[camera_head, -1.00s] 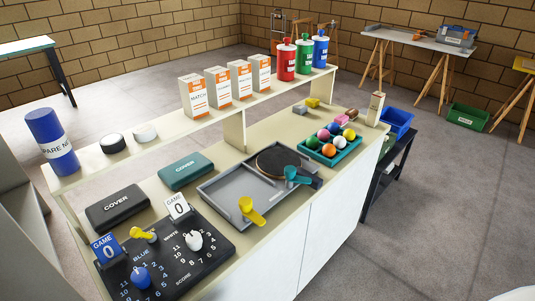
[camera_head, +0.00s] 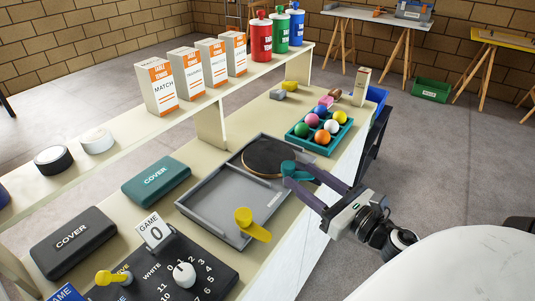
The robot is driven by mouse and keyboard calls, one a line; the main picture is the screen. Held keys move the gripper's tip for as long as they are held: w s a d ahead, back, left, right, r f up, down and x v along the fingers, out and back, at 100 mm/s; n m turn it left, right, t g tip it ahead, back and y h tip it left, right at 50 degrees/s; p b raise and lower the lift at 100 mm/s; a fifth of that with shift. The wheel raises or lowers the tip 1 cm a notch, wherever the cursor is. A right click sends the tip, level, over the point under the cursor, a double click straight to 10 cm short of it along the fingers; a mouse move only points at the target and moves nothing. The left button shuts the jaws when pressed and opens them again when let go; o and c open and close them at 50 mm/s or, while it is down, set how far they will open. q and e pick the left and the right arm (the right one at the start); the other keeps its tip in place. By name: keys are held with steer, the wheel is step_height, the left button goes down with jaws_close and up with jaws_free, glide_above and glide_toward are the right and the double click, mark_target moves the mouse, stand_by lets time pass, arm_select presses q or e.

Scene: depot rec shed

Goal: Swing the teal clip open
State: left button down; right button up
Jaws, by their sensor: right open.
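The teal clip (camera_head: 288,167) sits at the front edge of the grey tray (camera_head: 190,206), beside the round dark disc (camera_head: 268,158) in the tray's right part. A yellow clip (camera_head: 247,222) is on the same front edge, further left. My right gripper (camera_head: 293,174) reaches in from the right with its two long fingers apart. Its fingertips are at the teal clip, one on each side in this view, and hide part of it. I cannot tell whether they touch it. My left gripper is not in view.
A black scoreboard (camera_head: 215,272) and two cover cases, teal (camera_head: 156,181) and black (camera_head: 72,243), lie to the left. A raised shelf (camera_head: 130,130) with boxes and bottles runs behind.

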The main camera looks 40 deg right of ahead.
mark_target(283, 163)
steer(key=w+p, duration=0.2)
steer(key=w, duration=0.6)
steer(key=shift+w+r, duration=0.1)
steer(key=shift+w, duration=0.85)
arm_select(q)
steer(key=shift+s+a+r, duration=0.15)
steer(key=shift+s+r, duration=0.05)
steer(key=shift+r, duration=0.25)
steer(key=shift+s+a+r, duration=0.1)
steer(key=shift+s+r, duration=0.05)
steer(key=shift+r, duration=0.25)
arm_select(e)
steer(key=c, duration=1.1)
